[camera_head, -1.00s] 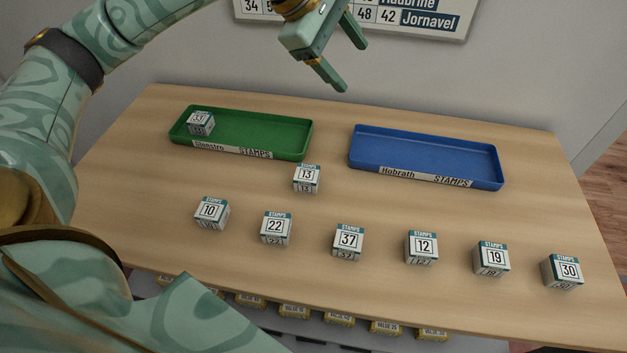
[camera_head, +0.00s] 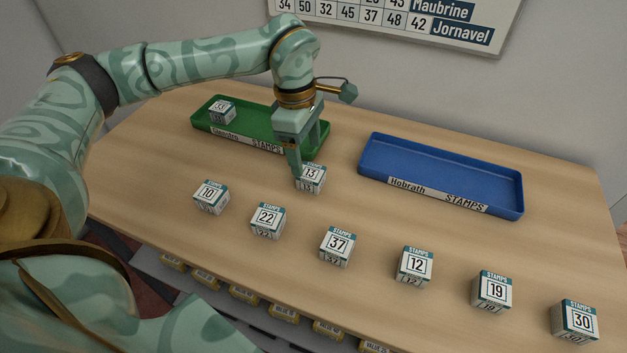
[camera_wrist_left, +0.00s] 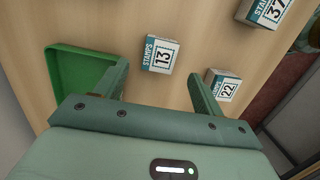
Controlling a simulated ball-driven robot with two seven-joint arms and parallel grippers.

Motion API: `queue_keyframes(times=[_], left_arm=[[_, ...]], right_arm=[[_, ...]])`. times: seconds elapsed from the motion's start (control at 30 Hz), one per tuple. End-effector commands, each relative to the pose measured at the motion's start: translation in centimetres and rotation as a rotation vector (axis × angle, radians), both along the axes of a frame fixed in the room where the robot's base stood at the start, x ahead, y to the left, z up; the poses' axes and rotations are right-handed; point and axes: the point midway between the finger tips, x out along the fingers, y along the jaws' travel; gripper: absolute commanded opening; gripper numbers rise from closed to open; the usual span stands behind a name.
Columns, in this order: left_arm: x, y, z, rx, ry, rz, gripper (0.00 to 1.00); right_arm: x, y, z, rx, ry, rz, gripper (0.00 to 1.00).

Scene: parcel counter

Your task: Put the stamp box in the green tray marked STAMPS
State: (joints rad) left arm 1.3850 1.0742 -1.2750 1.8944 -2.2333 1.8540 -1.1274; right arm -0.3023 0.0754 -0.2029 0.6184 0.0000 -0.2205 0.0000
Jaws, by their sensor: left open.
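The stamp box numbered 13 (camera_head: 311,180) stands upright on the counter just in front of the right end of the green tray (camera_head: 208,128), whose label includes STAMPS. My left gripper (camera_head: 308,155) is open and low, directly at this box; one finger overlaps the box's left edge. In the left wrist view box 13 (camera_wrist_left: 160,55) lies ahead of and between the spread fingers (camera_wrist_left: 157,70), with no clear contact. The green tray also shows there at left (camera_wrist_left: 82,68). A box numbered 33 (camera_head: 221,112) sits in the green tray's left end. My right gripper is out of view.
A blue tray (camera_head: 440,160) labelled Hobrath STAMPS stands to the right. Several stamp boxes line the front, including 10 (camera_head: 211,197), 22 (camera_head: 267,221) and 37 (camera_head: 337,245). Bare counter lies between this row and the blue tray.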

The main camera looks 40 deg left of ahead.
Motion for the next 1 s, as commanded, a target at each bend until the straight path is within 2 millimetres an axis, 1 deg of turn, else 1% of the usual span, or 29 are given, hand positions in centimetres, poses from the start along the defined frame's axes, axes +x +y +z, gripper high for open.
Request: queue_keyframes(times=[0.03, 0.27, 0.43, 0.53, 0.6, 0.77, 0.8, 0.87, 0.9, 0.97, 1.0], left_arm=[[0.0, -0.1, -0.9, -0.001, 0.003, 0.0, 0.69], [0.1, -0.4, -2.3, -0.001, 0.0, -0.002, 0.69], [0.4, -0.8, -5.2, -0.001, 0.004, -0.001, 0.69], [0.4, -1.0, -6.6, -0.001, 0.004, -0.002, 0.69], [0.4, -1.0, -6.9, -0.001, 0.001, -0.001, 0.69], [0.4, -1.0, -6.7, -0.001, -0.003, -0.001, 0.69], [0.4, -1.0, -6.6, -0.001, -0.003, -0.001, 0.64], [0.4, -1.0, -6.6, 0.0, -0.002, -0.001, 0.47], [0.4, -1.0, -6.6, 0.0, -0.002, -0.001, 0.36], [0.4, -1.0, -6.6, 0.0, -0.002, -0.001, 0.2], [0.4, -1.0, -6.6, -0.001, -0.001, -0.001, 0.2]], right_arm=[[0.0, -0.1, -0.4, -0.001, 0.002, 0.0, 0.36], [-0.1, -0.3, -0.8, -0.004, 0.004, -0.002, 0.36], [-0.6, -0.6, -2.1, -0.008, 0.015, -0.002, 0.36], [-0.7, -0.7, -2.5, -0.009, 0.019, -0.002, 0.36], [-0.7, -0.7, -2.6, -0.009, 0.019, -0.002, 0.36], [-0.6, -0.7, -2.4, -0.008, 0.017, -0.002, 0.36], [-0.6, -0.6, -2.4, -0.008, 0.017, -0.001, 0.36], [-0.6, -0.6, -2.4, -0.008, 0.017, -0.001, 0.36], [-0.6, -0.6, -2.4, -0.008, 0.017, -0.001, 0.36], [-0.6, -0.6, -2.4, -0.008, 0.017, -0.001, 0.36], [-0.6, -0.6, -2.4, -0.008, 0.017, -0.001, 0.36]])
